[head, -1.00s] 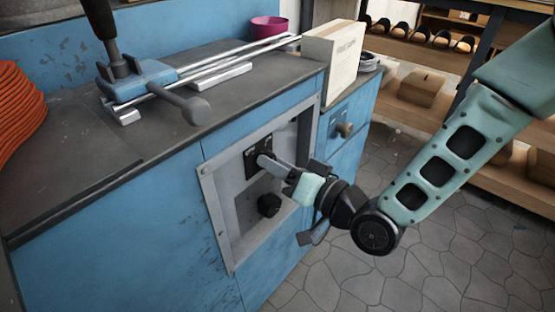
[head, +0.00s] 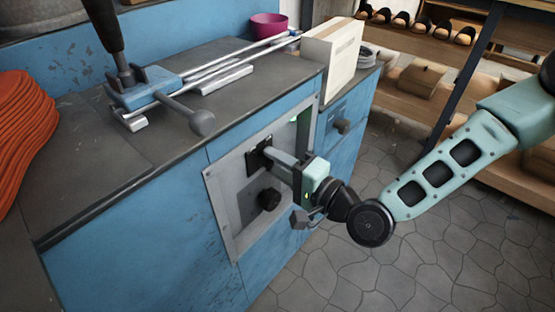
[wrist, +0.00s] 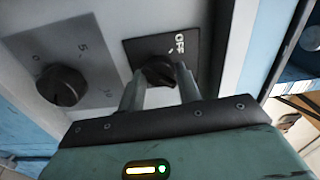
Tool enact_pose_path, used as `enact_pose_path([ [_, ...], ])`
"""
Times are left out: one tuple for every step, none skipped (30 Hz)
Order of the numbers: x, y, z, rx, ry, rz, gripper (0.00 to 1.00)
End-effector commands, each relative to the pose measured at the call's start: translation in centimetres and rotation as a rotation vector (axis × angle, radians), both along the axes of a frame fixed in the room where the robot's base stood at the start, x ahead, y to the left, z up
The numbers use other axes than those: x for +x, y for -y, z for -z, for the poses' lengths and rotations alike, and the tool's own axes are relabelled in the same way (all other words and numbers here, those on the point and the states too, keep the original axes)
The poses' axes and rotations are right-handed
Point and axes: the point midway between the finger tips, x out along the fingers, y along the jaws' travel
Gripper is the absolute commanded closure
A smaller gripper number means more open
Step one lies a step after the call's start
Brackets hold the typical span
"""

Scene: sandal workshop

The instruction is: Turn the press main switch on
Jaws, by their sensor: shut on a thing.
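The main switch is a black knob (wrist: 156,72) on a square black plate marked OFF, set in the grey panel (head: 226,203) on the blue cabinet front. In the head view the switch plate (head: 254,160) shows, but the knob is mostly hidden by my fingers. My gripper (head: 270,154) is shut on the knob, with one finger on each side in the wrist view (wrist: 160,80). The knob's pointer and any ON mark cannot be read clearly.
A second black knob (head: 269,199) with a number scale sits below the switch, close to my gripper. A lever tool (head: 145,87) and metal rods lie on the bench top. A cream box (head: 331,58) stands at its right end. Open floor lies to the right.

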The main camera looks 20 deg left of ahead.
Motion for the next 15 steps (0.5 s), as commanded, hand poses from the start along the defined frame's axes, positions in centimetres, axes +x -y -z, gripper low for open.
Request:
enact_pose_path([
  [0.05,0.08,-0.02,0.008,-0.021,0.002,0.89],
  [0.05,0.06,-0.02,0.012,-0.031,0.002,0.89],
  [0.02,0.05,0.00,0.016,-0.042,0.001,0.89],
  [0.00,0.04,0.00,0.019,-0.049,0.001,0.89],
  [-0.01,0.03,0.01,0.022,-0.057,0.001,0.89],
  [-0.01,0.03,0.01,0.025,-0.064,0.000,0.89],
  [-0.01,0.03,0.02,0.028,-0.070,0.000,0.89],
  [-0.01,0.03,0.02,0.029,-0.073,0.000,0.89],
  [-0.01,0.03,0.03,0.031,-0.077,0.000,0.89],
  [-0.01,0.03,0.04,0.032,-0.080,0.000,0.89],
  [-0.01,0.04,0.04,0.033,-0.082,0.000,0.89],
  [-0.01,0.04,0.05,0.034,-0.084,0.000,0.89],
  [-0.01,0.04,0.05,0.034,-0.084,0.000,0.89],
  [-0.01,0.04,0.06,0.034,-0.084,0.000,0.89],
  [-0.02,0.03,0.06,0.034,-0.084,0.000,0.89],
])
